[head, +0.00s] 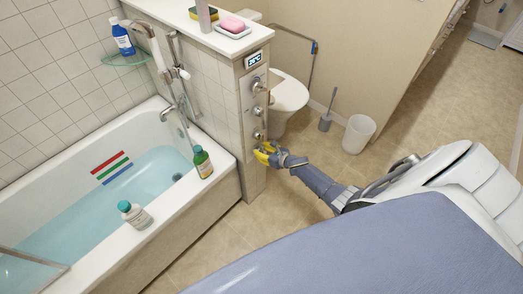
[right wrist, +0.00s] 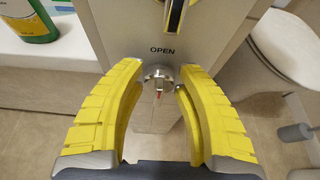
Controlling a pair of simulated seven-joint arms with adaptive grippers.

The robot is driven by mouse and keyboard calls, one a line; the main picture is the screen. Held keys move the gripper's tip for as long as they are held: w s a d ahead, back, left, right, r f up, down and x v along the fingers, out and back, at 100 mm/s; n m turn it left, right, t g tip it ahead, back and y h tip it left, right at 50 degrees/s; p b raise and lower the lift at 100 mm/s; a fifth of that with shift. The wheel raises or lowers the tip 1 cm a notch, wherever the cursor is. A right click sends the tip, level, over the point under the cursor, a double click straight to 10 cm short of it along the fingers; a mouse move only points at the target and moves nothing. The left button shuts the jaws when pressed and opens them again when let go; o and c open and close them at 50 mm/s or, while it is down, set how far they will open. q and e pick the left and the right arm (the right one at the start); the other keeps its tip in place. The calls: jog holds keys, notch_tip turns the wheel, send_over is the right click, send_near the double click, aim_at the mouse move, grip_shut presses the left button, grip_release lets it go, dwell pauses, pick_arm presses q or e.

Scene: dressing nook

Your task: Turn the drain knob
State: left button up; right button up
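The knob (right wrist: 158,79) is a small round metal one with a red mark pointing down, on the panel under the word OPEN in the right wrist view. My right gripper (right wrist: 160,72) is open, with one yellow finger on each side of the knob; I cannot tell if either touches it. In the head view my right gripper (head: 264,152) is low at the end face of the tiled half wall (head: 245,105), and it hides what is right behind it. My left gripper is not in view.
More metal knobs (head: 257,110) and a temperature display (head: 254,59) are higher on the panel. The bathtub (head: 185,205) with water is left, a green bottle (head: 203,163) on its rim. A toilet (head: 287,98) and white bin (head: 358,134) stand beyond my right arm.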

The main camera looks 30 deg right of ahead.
jog(key=shift+o, duration=0.2)
grip_shut()
jog(key=shift+d, duration=0.1)
jog(key=shift+w+d+m+y, duration=0.2)
jog(key=shift+m+y, duration=0.3)
jog(key=shift+m, duration=0.3)
jog(key=shift+d+m+y, duration=0.35)
jog(key=shift+m+y, duration=0.55)
jog(key=shift+m, duration=0.3)
jog(key=shift+w+f+m+y, duration=0.1)
jog(key=shift+m+y, duration=0.2)
jog(key=shift+m, duration=0.1)
jog(key=shift+c, duration=0.2)
grip_release()
